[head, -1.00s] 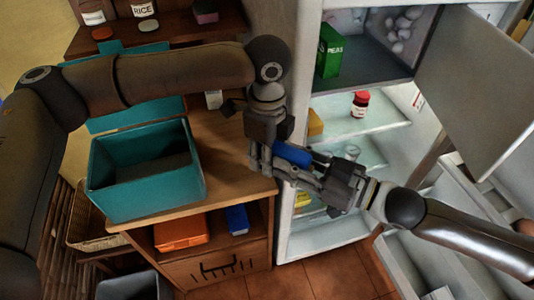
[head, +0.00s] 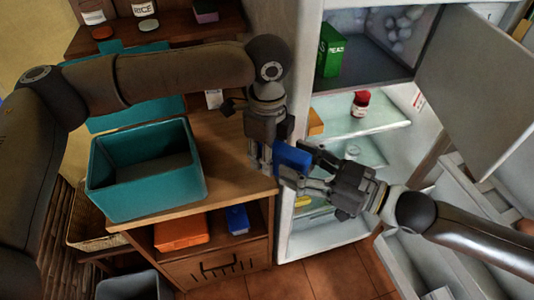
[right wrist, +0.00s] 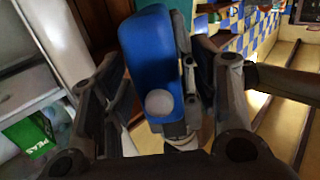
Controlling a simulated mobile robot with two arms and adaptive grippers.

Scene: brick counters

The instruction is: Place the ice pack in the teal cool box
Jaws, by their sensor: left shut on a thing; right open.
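The blue ice pack (head: 292,158) is held in the air between the counter and the open fridge. It also shows in the right wrist view (right wrist: 148,55), with a pale round spot near its lower end. My left gripper (head: 266,168) is shut on the pack's left side. My right gripper (head: 303,165) is open at the pack's right side; in the right wrist view its fingers (right wrist: 168,88) stand apart on either side of the pack. The teal cool box (head: 150,194) stands open on the wooden counter to the left, its visible interior empty.
The fridge (head: 300,225) stands open on the right, with a green peas box (head: 331,50) and a red-capped jar (head: 360,103) inside. Below the counter (head: 225,180) lie an orange box (head: 181,232) and a blue item (head: 237,219). My left arm passes above the cool box.

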